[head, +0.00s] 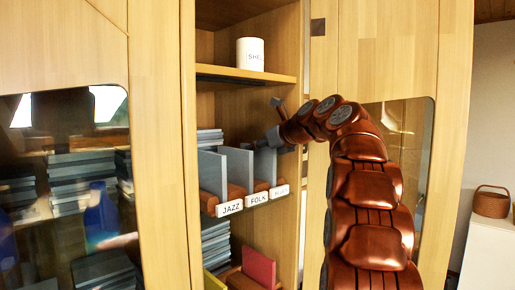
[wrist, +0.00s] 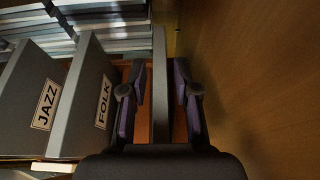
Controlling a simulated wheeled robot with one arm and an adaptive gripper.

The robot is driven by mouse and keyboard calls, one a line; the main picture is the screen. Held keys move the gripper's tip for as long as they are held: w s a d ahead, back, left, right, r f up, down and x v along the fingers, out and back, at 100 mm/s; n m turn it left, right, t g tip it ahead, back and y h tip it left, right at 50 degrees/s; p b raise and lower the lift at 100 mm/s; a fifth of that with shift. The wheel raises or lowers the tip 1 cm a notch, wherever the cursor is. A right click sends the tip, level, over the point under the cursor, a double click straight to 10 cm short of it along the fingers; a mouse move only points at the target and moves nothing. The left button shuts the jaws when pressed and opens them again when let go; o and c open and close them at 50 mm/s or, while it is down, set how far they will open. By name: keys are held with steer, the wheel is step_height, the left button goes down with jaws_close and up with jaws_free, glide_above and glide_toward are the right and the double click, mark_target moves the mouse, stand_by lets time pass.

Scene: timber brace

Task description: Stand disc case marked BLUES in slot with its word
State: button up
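A grey disc case (wrist: 160,85) stands upright between my gripper's fingers (wrist: 160,105) in the wrist view. Both dark fingers are spread, with a strip of orange-brown rack showing on each side of the case. In the head view this case (head: 265,164) stands at the rack's right-hand slot, behind a white label (head: 280,192) too small to read surely, seemingly BLUES. My gripper (head: 272,138) is at its top. The word on the case is hidden. The JAZZ case (wrist: 40,95) and FOLK case (wrist: 92,95) stand upright to its left.
The rack's front labels read JAZZ (head: 231,208) and FOLK (head: 258,199). Stacked cases (wrist: 105,30) lie behind. A wooden cabinet wall (wrist: 260,80) is close on the right. Above is a shelf (head: 245,74) with a white mug (head: 250,54). A red case (head: 259,268) sits below.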

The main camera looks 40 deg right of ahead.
steer(key=shift+o, duration=0.5)
steer(key=shift+s+r, duration=0.15)
steer(key=b+v, duration=0.1)
steer(key=v, duration=1)
steer(key=shift+s+b, duration=0.3)
steer(key=shift+s, duration=0.05)
steer(key=shift+a, duration=0.1)
